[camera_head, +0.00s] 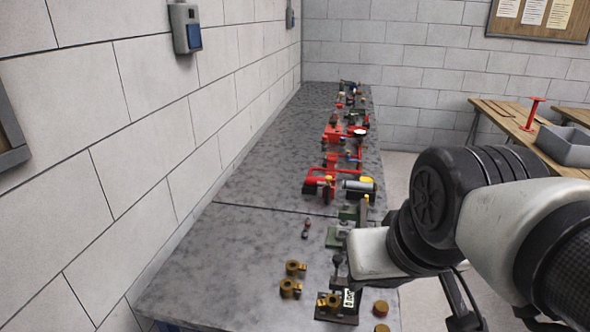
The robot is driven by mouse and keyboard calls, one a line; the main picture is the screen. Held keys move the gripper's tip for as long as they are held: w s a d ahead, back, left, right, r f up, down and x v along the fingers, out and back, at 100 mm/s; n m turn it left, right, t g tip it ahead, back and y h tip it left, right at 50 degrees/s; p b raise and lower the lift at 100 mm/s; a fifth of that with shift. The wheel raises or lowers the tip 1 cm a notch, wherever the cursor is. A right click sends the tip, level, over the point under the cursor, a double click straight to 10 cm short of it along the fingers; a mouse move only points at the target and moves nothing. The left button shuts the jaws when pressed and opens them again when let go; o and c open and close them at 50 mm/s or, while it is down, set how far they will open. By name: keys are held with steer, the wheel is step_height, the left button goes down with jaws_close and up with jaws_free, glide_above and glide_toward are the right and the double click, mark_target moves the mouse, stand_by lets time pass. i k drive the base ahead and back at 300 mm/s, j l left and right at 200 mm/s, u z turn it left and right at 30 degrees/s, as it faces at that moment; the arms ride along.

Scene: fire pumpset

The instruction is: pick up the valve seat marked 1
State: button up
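Several small brass parts stand at the near end of the grey bench, and I cannot read a number 1 on any of them. Two flanged brass parts, a rear one (293,267) and a front one (290,288), stand on the left. Another brass part (330,301) sits on a dark base with a white label plate (349,298). Two plain round brass pieces, an upper one (380,308) and a lower one (381,328), are at the right edge. My arm reaches in from the right above the bench. My gripper's fingertips cannot be made out.
The grey bench (185,270) runs along the left wall. Red pump assemblies (325,182) and green parts (338,235) stand farther back. A small dark-and-red part (306,228) stands alone. The bench's left side is clear. A wooden table (520,132) with a grey bin (570,147) is at right.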

mark_target(331, 302)
steer(key=k, duration=0.4)
steer(key=i, duration=0.4)
steer(key=j+z, duration=0.35)
steer(key=k+j+z, duration=0.1)
steer(key=z, duration=0.25)
steer(key=k+j+z, duration=0.1)
steer(key=j+z, duration=0.25)
